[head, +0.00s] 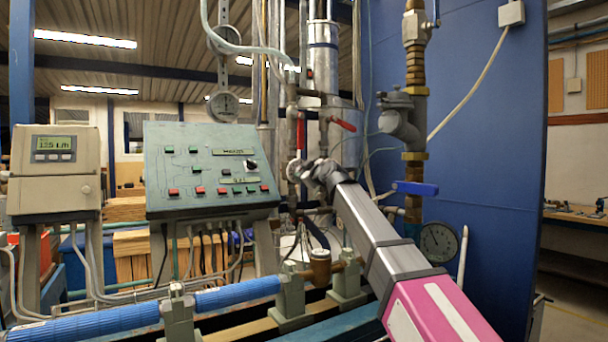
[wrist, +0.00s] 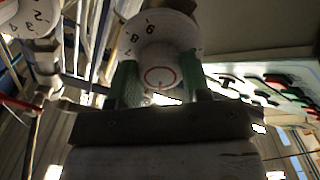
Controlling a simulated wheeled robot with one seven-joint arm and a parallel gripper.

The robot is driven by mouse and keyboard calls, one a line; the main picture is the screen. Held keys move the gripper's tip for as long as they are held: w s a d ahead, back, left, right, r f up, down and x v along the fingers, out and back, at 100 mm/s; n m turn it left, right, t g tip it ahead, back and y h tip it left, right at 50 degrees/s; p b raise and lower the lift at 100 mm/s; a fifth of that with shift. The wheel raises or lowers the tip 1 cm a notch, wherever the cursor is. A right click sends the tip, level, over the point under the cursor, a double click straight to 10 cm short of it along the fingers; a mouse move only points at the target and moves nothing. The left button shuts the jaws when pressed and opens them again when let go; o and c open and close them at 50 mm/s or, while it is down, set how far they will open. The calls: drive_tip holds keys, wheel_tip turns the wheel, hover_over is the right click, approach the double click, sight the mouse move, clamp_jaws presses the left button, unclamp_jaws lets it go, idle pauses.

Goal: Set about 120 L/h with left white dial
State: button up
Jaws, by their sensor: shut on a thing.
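The left white dial (wrist: 158,40) has black numbers and a red ring and sits between the green fingers of my gripper (wrist: 160,80) in the wrist view. My gripper is shut on it. In the head view my gripper (head: 308,170) is at the pipes right of the panel, with the dial's pale edge (head: 293,170) just showing. A second white numbered dial (wrist: 36,16) shows at upper left in the wrist view, apart from the fingers. The display box (head: 53,176) at far left has a lit green screen (head: 54,148) that seems to read 125 L/h; the digits are small.
A green control panel (head: 211,168) with buttons stands left of my gripper. A red-handled valve (head: 343,125), a blue-handled valve (head: 414,188) and a pressure gauge (head: 438,242) are close to my arm. A blue pipe (head: 235,293) runs below.

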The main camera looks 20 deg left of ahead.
drive_tip(key=o, duration=0.9)
drive_tip(key=v, duration=1.1)
